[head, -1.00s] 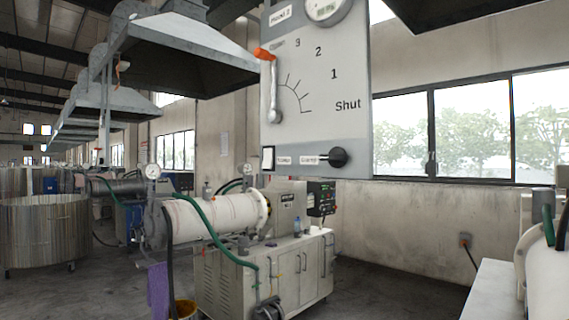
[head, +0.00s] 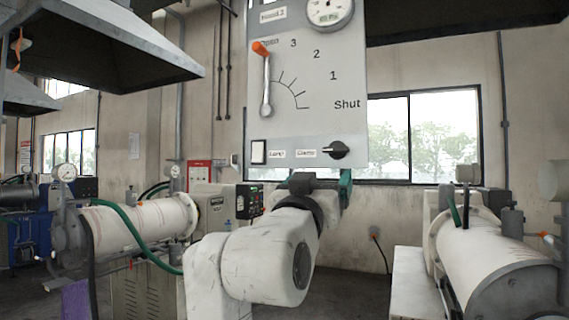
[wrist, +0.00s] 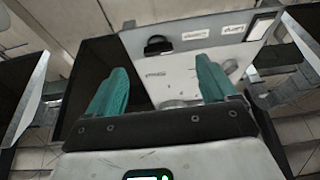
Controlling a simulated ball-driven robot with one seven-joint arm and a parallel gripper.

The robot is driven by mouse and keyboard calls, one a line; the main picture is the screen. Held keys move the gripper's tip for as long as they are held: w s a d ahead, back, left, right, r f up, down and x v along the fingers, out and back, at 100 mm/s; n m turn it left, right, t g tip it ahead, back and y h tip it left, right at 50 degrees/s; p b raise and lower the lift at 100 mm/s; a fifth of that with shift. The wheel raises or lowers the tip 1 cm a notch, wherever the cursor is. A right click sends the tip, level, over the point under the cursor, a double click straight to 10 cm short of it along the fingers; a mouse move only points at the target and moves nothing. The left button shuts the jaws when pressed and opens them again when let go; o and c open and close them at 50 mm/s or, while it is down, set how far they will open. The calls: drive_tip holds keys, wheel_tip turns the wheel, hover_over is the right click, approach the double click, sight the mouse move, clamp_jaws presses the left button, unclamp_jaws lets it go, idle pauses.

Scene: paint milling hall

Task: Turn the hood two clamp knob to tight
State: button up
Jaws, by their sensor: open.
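The clamp knob (head: 337,150) is a small black knob at the lower right of the grey hood two panel (head: 305,115), beside a small label. The knob also shows in the wrist view (wrist: 158,46), where the panel (wrist: 185,72) appears upside down. My gripper (head: 316,180) is just below the panel's bottom edge in the head view, partly hidden by my own wrist. In the wrist view my gripper (wrist: 162,67) has its two teal fingers spread wide, with nothing between them. The knob shows beyond the fingers, apart from them. The knob's exact setting is too small to read.
An orange-tipped lever (head: 265,80) points up by a scale on the panel, under a round gauge (head: 331,12). A white switch (head: 258,152) is at the panel's lower left. Mills stand left (head: 140,222) and right (head: 500,250). A dark hood (head: 130,60) hangs upper left.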

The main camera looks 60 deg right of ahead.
sight(334, 150)
drive_tip(key=shift+m+g, duration=0.4)
drive_tip(key=d+r+p, duration=0.1)
drive_tip(key=d, duration=0.1)
drive_tip(key=d+r+p, duration=0.1)
drive_tip(key=d+r, duration=0.1)
drive_tip(key=d, duration=0.1)
drive_tip(key=d+r+p, duration=0.1)
drive_tip(key=d+r, duration=0.1)
drive_tip(key=shift+w+d+r, duration=0.2)
drive_tip(key=shift+w+d, duration=0.05)
drive_tip(key=shift+d, duration=0.05)
drive_tip(key=shift+d+r+h+p, duration=0.2)
drive_tip(key=shift+d+h+p, duration=0.1)
drive_tip(key=shift+d, duration=0.45)
drive_tip(key=shift+w, duration=0.1)
drive_tip(key=c, duration=1.1)
